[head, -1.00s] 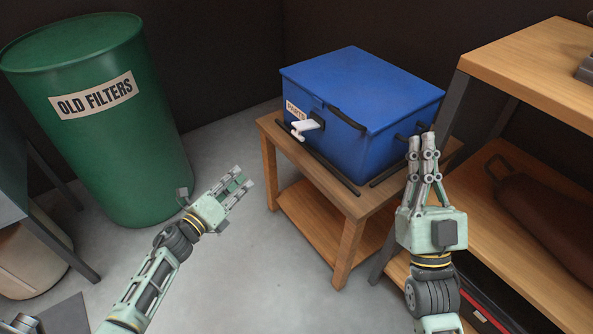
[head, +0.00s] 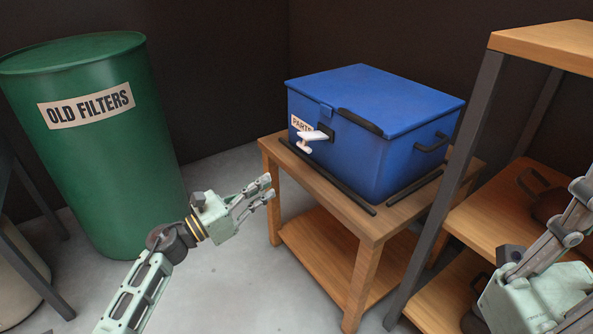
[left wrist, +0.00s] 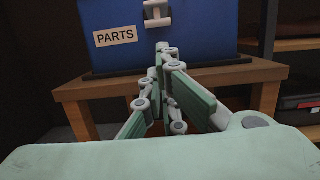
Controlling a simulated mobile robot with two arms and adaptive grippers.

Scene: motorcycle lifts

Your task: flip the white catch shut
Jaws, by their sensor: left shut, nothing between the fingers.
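The white catch (head: 311,138) is on the front of the blue parts box (head: 365,154), below the lid's edge, and sticks out from the wall. It also shows at the top of the left wrist view (left wrist: 157,12), right of the PARTS label (left wrist: 116,37). My left gripper (head: 270,188) is shut and empty, in the air in front of the small wooden table, lower left of the catch and apart from it. In the left wrist view its fingers (left wrist: 163,50) point toward the box. My right gripper (head: 580,205) is at the right edge, partly cut off, its fingertips out of frame.
The box stands on a small wooden table (head: 378,222) between dark strips (head: 330,178). A green OLD FILTERS drum (head: 95,150) stands at left. A wooden shelf unit (head: 545,45) with a dark metal post is at right. Floor between drum and table is clear.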

